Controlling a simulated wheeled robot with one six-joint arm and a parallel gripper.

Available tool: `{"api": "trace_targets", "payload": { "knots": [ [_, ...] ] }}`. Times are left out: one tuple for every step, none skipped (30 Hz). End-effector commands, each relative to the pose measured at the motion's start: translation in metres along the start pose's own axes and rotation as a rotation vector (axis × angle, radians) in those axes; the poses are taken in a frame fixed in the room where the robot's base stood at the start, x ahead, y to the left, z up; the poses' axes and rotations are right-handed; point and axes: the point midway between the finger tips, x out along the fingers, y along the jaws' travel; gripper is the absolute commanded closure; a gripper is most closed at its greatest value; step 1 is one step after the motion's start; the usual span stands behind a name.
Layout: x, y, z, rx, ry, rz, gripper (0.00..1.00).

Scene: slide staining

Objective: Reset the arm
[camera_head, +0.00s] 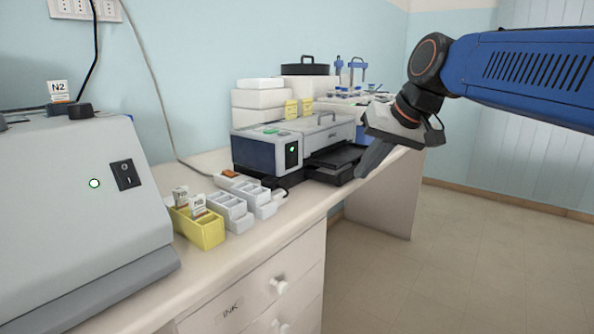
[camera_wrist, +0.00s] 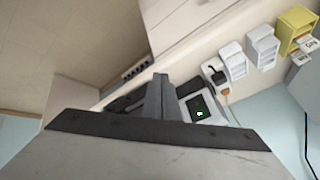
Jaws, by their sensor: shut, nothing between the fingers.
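My gripper (camera_head: 372,160) hangs at the end of my blue arm, right of centre in the head view. Its fingers point down and left, in front of the dark tray of the grey and blue machine (camera_head: 262,150). In the wrist view the fingers (camera_wrist: 160,92) are together with nothing between them. The machine's green-lit panel shows beside them in the wrist view (camera_wrist: 201,109). Whether the fingertips touch the machine's tray cannot be told.
A yellow rack (camera_head: 207,235) with slides and white racks (camera_head: 232,212) stand on the bench near its front edge. A large grey device (camera_head: 75,200) is at left. White boxes (camera_head: 258,105) and blue-topped apparatus (camera_head: 357,70) stand behind. The floor at right (camera_head: 480,240) is clear.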

Motion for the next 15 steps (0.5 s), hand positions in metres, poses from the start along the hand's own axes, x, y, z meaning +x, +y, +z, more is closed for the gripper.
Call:
{"api": "trace_targets", "payload": {
  "knots": [
    [0.0,0.014,0.022,0.004,-0.001,0.024,1.0],
    [0.001,0.023,0.035,0.006,-0.003,0.039,1.0],
    [0.003,0.033,0.052,0.007,-0.007,0.059,1.0],
    [0.004,0.041,0.065,0.008,-0.009,0.073,1.0],
    [0.006,0.049,0.078,0.009,-0.012,0.089,1.0],
    [0.009,0.059,0.095,0.01,-0.015,0.107,1.0],
    [0.011,0.067,0.109,0.01,-0.017,0.122,1.0],
    [0.013,0.074,0.122,0.011,-0.021,0.136,1.0],
    [0.016,0.085,0.141,0.012,-0.026,0.155,1.0],
    [0.018,0.092,0.154,0.012,-0.029,0.17,1.0],
    [0.021,0.099,0.168,0.012,-0.031,0.183,1.0],
    [0.025,0.108,0.187,0.012,-0.037,0.202,1.0],
    [0.028,0.115,0.201,0.012,-0.041,0.215,1.0],
    [0.031,0.122,0.215,0.012,-0.045,0.228,1.0],
    [0.036,0.131,0.233,0.011,-0.05,0.246,1.0]
  ]
}}
